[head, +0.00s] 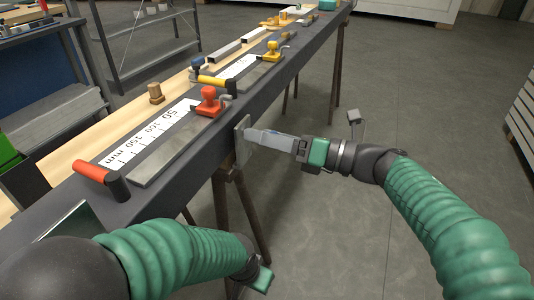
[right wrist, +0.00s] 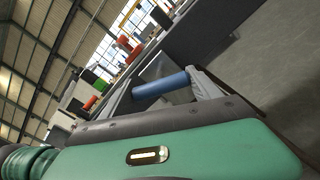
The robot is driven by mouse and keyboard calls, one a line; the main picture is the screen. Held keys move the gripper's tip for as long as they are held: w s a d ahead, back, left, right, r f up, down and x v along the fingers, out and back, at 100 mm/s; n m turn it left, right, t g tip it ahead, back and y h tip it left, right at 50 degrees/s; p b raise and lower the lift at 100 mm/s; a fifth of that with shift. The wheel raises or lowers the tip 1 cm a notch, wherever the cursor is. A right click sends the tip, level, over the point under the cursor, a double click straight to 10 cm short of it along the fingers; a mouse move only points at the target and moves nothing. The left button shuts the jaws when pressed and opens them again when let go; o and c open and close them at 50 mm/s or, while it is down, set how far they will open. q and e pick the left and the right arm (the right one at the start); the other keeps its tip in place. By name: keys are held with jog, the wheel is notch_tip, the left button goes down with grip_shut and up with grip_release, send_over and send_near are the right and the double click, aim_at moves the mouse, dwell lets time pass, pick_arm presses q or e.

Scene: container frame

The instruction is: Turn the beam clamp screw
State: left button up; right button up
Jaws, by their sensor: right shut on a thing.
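My right gripper (head: 252,136) reaches in from the right to the side of the long dark beam (head: 150,200), next to a grey metal plate (head: 242,141) on the beam's edge. In the right wrist view a blue cylinder (right wrist: 161,84), apparently the clamp screw's handle, lies between the grey fingers (right wrist: 180,80), which are shut on it. In the head view the fingers hide this handle. My left arm's end (head: 262,277) is low in the middle of the head view, below the beam; its jaws do not show clearly.
On the beam stand a red-handled clamp (head: 208,100), a yellow-handled one (head: 272,50) and a red grip (head: 97,177). A white ruler (head: 155,130) lies along it. Trestle legs (head: 250,205) stand below. The grey floor (head: 440,120) to the right is open.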

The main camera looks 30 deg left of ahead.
jog(key=n+b, duration=0.2)
jog(key=f+n+b, duration=0.1)
jog(key=n+b, duration=0.1)
jog(key=b, duration=0.1)
jog(key=shift+w+r+n+b, duration=0.1)
jog(key=shift+r+n+b, duration=0.15)
jog(key=shift+n+b, duration=1.1)
jog(key=o, duration=1.2)
jog(key=shift+o, duration=0.7)
jog(key=shift+r, duration=0.2)
